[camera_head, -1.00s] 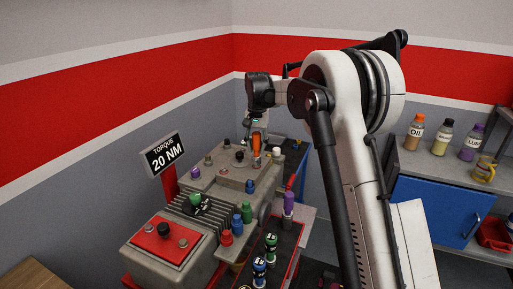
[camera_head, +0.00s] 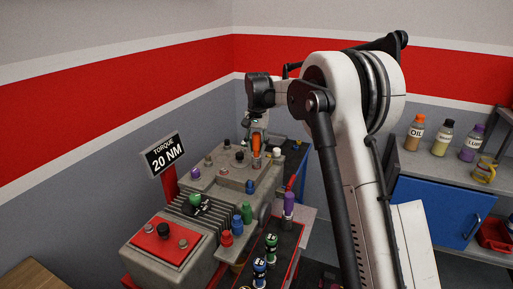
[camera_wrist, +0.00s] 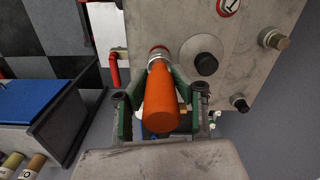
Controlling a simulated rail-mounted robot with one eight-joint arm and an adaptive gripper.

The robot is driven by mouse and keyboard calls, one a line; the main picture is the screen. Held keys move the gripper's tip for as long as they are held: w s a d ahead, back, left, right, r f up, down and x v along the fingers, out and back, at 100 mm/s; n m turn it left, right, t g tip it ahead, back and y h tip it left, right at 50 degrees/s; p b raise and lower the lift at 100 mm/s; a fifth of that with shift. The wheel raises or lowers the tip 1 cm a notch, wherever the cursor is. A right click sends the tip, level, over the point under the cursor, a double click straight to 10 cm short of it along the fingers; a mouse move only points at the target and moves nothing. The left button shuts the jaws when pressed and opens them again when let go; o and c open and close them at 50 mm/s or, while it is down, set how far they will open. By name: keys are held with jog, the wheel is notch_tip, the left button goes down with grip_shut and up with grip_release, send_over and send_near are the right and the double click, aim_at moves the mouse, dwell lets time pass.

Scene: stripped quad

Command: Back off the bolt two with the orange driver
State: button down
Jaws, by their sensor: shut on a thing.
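The orange driver (camera_wrist: 161,100) is held between the green fingers of my gripper (camera_wrist: 160,92) in the wrist view. Its far end meets a round metal fitting (camera_wrist: 157,53) on the grey machine block. I cannot tell which bolt this is, as the driver hides most of it. In the head view the orange driver (camera_head: 257,145) stands upright on the far part of the grey block (camera_head: 215,178), under my gripper (camera_head: 257,140).
A black knob (camera_wrist: 206,64) and a bolt (camera_wrist: 274,39) stand beside the driver. The block also carries a green knob (camera_head: 195,201) and a torque sign reading 20 NM (camera_head: 164,155). Bottles (camera_head: 441,138) stand on the right shelf.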

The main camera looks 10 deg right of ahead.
jog(key=shift+f, duration=0.25)
jog(key=shift+f+b, duration=0.5)
jog(key=shift+f, duration=0.1)
jog(key=shift+n, duration=1.2)
jog(key=shift+n, duration=0.3)
jog(key=shift+r, duration=0.25)
jog(key=shift+r+p, duration=0.9)
jog(key=shift+r, duration=1)
